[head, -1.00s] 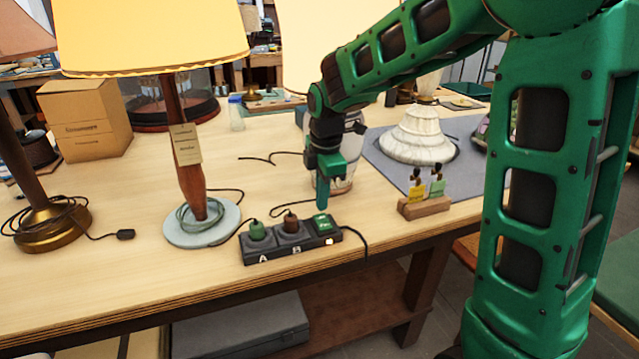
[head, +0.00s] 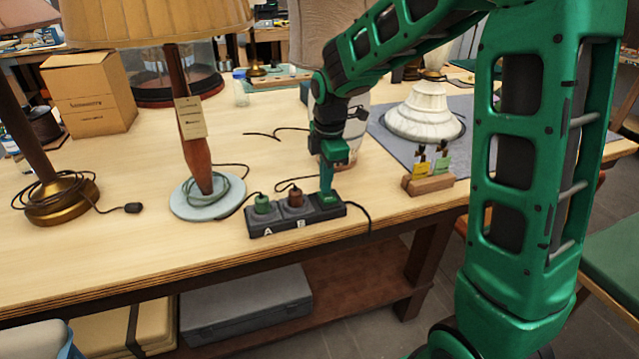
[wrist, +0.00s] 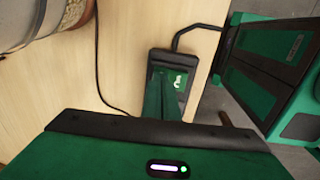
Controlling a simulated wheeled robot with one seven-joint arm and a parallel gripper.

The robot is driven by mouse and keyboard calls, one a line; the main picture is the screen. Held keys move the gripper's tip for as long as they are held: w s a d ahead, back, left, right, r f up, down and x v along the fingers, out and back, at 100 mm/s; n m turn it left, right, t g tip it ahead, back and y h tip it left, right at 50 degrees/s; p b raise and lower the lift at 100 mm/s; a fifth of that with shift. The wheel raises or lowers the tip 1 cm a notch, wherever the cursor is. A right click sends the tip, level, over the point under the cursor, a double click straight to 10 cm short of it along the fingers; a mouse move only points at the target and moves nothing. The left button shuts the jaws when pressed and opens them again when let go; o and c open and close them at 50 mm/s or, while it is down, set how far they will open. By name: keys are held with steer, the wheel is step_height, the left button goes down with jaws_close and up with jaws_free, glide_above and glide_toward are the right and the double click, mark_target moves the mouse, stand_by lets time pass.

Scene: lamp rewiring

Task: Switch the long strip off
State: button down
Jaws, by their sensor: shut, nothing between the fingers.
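The long black strip (head: 283,227) lies near the front edge of the workbench, with sockets marked A and, less clearly, B. A green plug (head: 262,203) and a brown plug (head: 295,198) sit in them. My gripper (head: 327,196) is shut and empty, pointing down with its tips at the green switch at the strip's right end. The wrist view shows the strip's end (wrist: 155,64) and the green switch (wrist: 181,78) beside the fingers, which partly cover it. The lamp shade (head: 155,22) is unlit.
A lamp base with coiled cord (head: 207,199) stands left of the strip. A wooden block (head: 428,186) with tagged plugs is to the right. A white fluted lamp base (head: 424,115) stands on a grey mat.

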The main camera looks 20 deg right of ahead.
steer(key=shift+s, duration=0.15)
steer(key=shift+s+r, duration=0.15)
steer(key=shift+s, duration=0.55)
steer(key=shift+r, duration=0.15)
step_height(320, 180, up, 14)
steer(key=w, duration=0.2)
steer(key=shift+f, duration=0.2)
stand_by(0.4)
